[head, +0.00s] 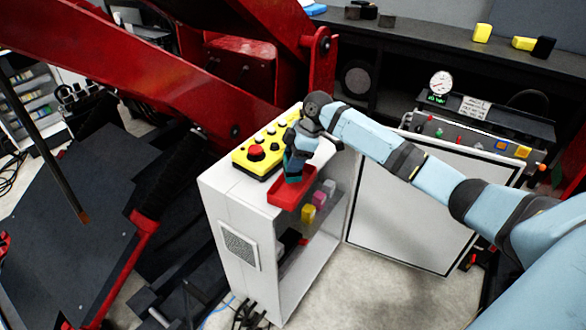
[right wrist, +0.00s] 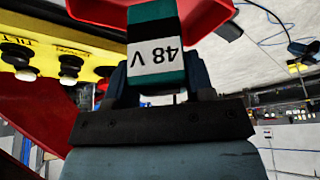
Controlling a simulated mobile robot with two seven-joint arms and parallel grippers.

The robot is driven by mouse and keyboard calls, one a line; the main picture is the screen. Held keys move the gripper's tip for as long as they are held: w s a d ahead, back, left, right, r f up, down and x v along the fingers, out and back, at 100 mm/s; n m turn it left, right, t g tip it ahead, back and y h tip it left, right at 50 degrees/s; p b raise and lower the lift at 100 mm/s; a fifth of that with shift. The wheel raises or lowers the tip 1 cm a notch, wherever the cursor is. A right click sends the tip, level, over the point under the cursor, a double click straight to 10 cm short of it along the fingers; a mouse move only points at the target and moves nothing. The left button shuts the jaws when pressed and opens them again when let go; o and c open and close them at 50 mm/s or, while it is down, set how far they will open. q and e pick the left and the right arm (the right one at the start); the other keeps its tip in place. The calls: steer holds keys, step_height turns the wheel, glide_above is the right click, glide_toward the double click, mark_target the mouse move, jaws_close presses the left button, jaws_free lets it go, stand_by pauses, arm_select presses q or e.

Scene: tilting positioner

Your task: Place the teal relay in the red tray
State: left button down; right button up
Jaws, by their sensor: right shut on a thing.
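The teal relay (right wrist: 156,20) has a white label reading 48 V and is held between the fingers of my right gripper (right wrist: 158,78). In the head view my right gripper (head: 296,163) points down at the top of the white cabinet, with its fingers shut on the relay. The red tray (head: 283,199) sits at the front edge of the cabinet top, directly under the gripper. The tray also shows behind the relay in the right wrist view (right wrist: 208,14). I cannot tell whether the relay touches the tray floor. My left gripper is not in view.
A yellow control box (head: 243,158) with a red button stands close to the left of the tray. The white cabinet (head: 222,191) is open at the front, with pink, grey and yellow blocks inside. Its door (head: 425,205) stands open at right. Red machine arms (head: 130,70) rise behind.

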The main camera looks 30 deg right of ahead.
steer(key=shift+f, duration=2)
steer(key=o, duration=1)
steer(key=shift+f, duration=0.1)
steer(key=b+v, duration=0.1)
steer(key=v, duration=1.1)
